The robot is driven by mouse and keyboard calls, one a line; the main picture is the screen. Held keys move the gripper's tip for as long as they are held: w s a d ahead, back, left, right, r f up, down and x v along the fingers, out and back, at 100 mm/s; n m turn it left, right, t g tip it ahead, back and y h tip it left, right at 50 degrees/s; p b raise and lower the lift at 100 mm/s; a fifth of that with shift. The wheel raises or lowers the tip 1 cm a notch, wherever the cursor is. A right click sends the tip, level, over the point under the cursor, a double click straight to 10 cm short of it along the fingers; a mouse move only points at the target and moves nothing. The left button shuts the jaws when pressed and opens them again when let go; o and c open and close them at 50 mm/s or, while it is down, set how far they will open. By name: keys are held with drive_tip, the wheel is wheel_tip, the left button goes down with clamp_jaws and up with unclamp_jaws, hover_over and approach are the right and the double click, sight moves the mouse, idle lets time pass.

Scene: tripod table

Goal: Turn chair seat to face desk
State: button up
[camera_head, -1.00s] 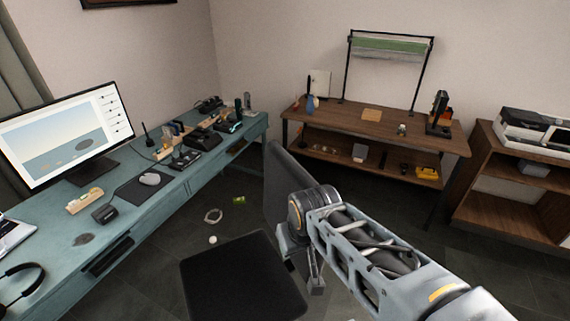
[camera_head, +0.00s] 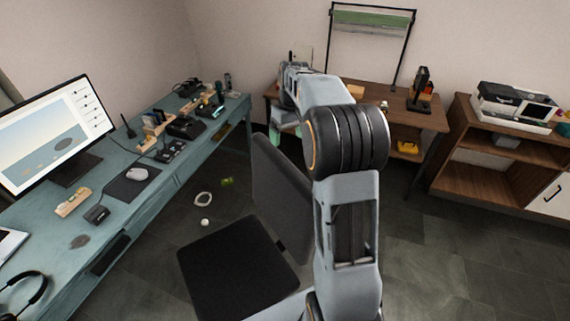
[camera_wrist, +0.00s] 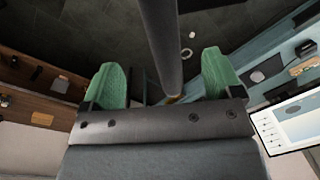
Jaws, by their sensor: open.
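The dark chair has a flat seat (camera_head: 235,270) in the lower middle of the head view. Its upright backrest (camera_head: 283,192) stands at the seat's right side, partly behind my arm. The teal desk (camera_head: 105,205) runs along the left. My gripper (camera_head: 284,138) is beyond the backrest's top, partly hidden by my arm. In the wrist view my gripper (camera_wrist: 163,82) is open, with its green fingers wide apart. The dark backrest (camera_wrist: 160,40) shows edge-on as a bar between them; I cannot tell whether they touch it.
A monitor (camera_head: 58,135), headphones (camera_head: 22,290) and several small items stand on the desk. A wooden workbench (camera_head: 395,108) is at the back, and a cabinet with a printer (camera_head: 513,107) is at the right. A cable coil (camera_head: 203,199) lies on the floor. Floor at the right is open.

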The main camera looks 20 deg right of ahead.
sight(285, 161)
drive_tip(key=f, duration=0.4)
drive_tip(key=f+p, duration=0.1)
drive_tip(key=f, duration=0.3)
drive_tip(key=a+f, duration=0.1)
drive_tip(key=f, duration=0.4)
drive_tip(key=shift+f+p, duration=0.1)
drive_tip(key=shift+p, duration=0.2)
